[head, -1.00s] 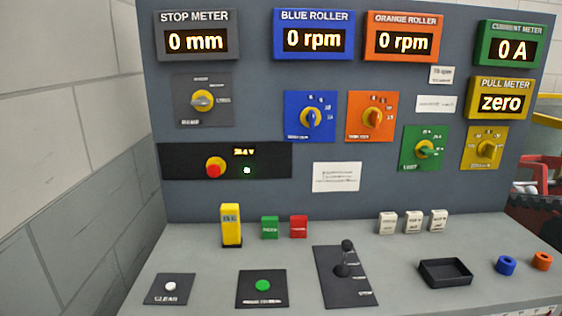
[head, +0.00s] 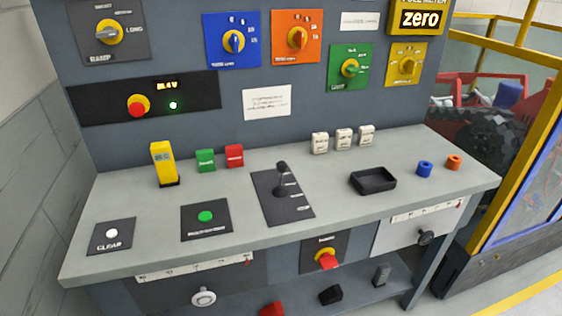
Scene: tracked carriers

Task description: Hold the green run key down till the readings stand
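The green run key (head: 205,216) is a round green button on a black plate on the grey bench top, left of the lever. Nothing touches it. Of the readings, only the yellow pull meter (head: 420,18) shows, reading "zero", cut by the top edge. The other meters are out of the picture above. A small display (head: 167,86) on the black strip seems to read 24.4 V, with a lit green lamp below it. Neither of my grippers is in view.
A black lever (head: 282,180) stands right of the green key, and a white CLEAR button (head: 112,233) lies left of it. A yellow block (head: 163,163), a green block, a red block and a black tray (head: 373,180) stand on the bench. A tracked vehicle is behind at right.

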